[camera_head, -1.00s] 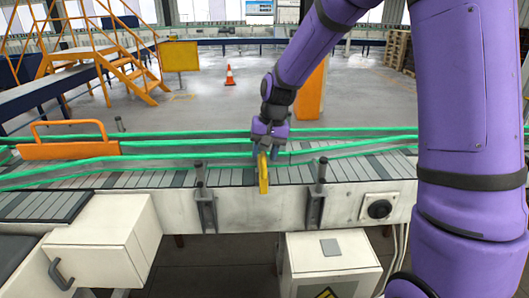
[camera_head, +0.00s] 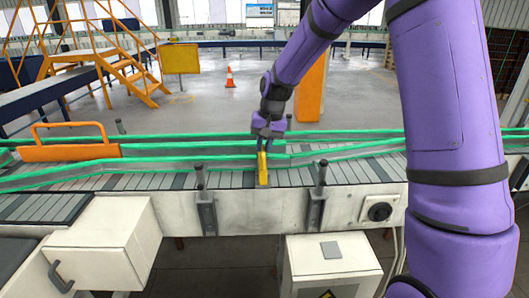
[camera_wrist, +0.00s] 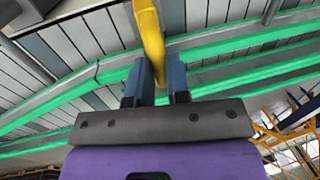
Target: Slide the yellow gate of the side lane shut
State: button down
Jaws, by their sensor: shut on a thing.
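The yellow gate (camera_head: 262,168) shows as a narrow upright yellow piece over the near lane, close to its front edge and between two dark posts. My gripper (camera_head: 263,148) reaches down from behind it and is shut on its upper part. In the wrist view the yellow gate (camera_wrist: 150,38) is a curved bar running up out of the picture, with its end between the two blue-grey fingers of my gripper (camera_wrist: 158,82). The gate's lower end and any track under it are not clearly seen.
Green rails (camera_head: 350,150) run along the slatted conveyor (camera_head: 130,181). An orange panel with a handle (camera_head: 68,151) stands at the left. Dark clamp posts (camera_head: 201,190) and (camera_head: 320,185) stand on either side of the gate. A white box (camera_head: 330,265) is below.

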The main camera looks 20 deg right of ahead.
jog(key=shift+w+d+r, duration=0.1)
jog(key=shift+w+d, duration=0.05)
jog(key=shift+w, duration=0.3)
jog(key=c, duration=1.1)
grip_release()
jog(key=shift+w, duration=0.1)
notch_tip(320, 180, up, 10)
jog(key=d, duration=0.2)
jog(key=shift+s+r, duration=0.25)
jog(key=shift+s, duration=0.15)
